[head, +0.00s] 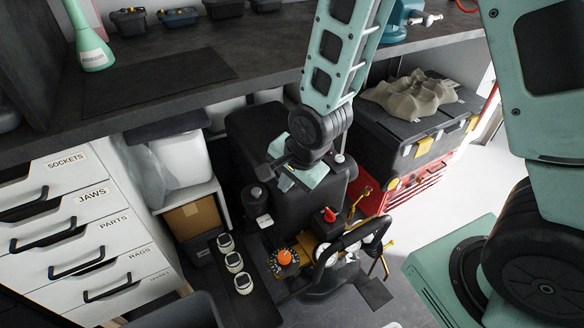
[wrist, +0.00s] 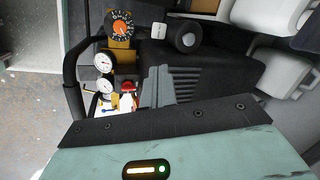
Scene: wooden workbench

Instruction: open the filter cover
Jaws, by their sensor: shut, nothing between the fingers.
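A black compressor (head: 262,130) stands on the floor below the bench, with a ribbed side that shows in the wrist view (wrist: 203,84). A round black cap with a grey centre (wrist: 187,37) sits on it beside a small white box (wrist: 158,31); it may be the filter cover, but I cannot tell for sure. In the head view, a small round black part (head: 257,193) sits at the compressor's left. My gripper (head: 286,178) is over the compressor, its fingers together and empty. In the wrist view, the fingertips (wrist: 157,72) point over the body, apart from the round cap.
The compressor carries an orange dial (head: 284,257), a red knob (head: 330,214), gauges and a black handle (head: 376,226). Labelled drawers (head: 75,225) stand left, a black toolbox (head: 390,135) right. The dark bench top (head: 215,45) overhangs behind. Pale floor is open at right.

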